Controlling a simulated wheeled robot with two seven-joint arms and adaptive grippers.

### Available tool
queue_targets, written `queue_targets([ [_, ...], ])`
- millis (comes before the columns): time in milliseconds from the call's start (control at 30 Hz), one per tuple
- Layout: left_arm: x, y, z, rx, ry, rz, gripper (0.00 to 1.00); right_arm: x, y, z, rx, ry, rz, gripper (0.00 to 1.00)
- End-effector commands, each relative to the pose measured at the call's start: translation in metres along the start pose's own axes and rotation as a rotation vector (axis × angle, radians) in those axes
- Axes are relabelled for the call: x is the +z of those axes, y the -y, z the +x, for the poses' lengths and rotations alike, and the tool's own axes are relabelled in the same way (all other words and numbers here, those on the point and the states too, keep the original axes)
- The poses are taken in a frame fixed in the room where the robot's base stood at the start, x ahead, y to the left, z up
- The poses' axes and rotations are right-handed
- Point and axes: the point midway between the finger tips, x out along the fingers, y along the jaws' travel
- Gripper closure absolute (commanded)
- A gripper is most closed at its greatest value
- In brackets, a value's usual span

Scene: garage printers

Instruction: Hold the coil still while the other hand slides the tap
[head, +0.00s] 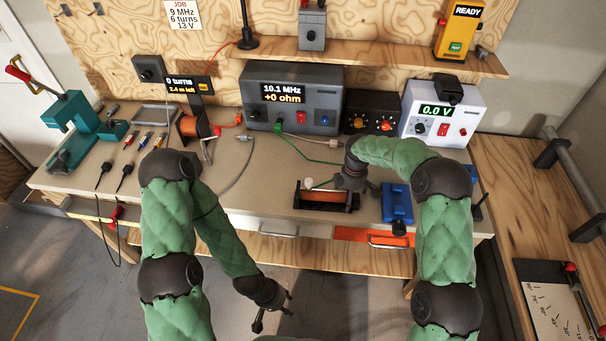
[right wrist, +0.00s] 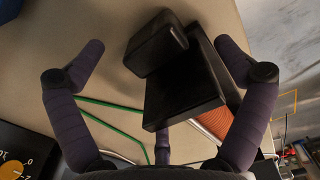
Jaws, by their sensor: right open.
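The coil (head: 326,198), an orange-brown winding between black ends, lies near the bench's front edge. My right gripper (head: 353,184) is over its right end, fingers spread. In the right wrist view, the open right gripper (right wrist: 160,48) has its fingers on either side of a black end block (right wrist: 180,90); I cannot tell whether they touch it. Part of the copper winding (right wrist: 214,120) shows behind a finger. A pale round knob (head: 308,183), possibly the tap, shows at the coil's left end. My left gripper (head: 273,309) is open and empty, low in front of the bench.
A meter (head: 293,119) reads 10.1 MHz and +0 ohm. A green wire (head: 310,150) runs from it across the bench. A blue device (head: 397,203) stands right of the coil. A wire spool (head: 193,125) and tools lie left.

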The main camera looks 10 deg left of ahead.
Motion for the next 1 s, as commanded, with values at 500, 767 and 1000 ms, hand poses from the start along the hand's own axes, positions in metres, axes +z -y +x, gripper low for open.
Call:
queue_targets([
  [500, 0.000, 0.000, 0.000, 0.000, 0.000, 0.000, 0.60, -0.001, -0.002, -0.050, 0.005, -0.002, 0.000, 0.00],
  [767, 0.000, 0.000, 0.000, 0.000, 0.000, 0.000, 0.60, -0.001, -0.001, -0.097, 0.003, -0.001, 0.000, 0.00],
  [1000, 0.000, 0.000, 0.000, 0.000, 0.000, 0.000, 0.60, 0.000, -0.001, -0.117, -0.001, 0.000, -0.001, 0.00],
])
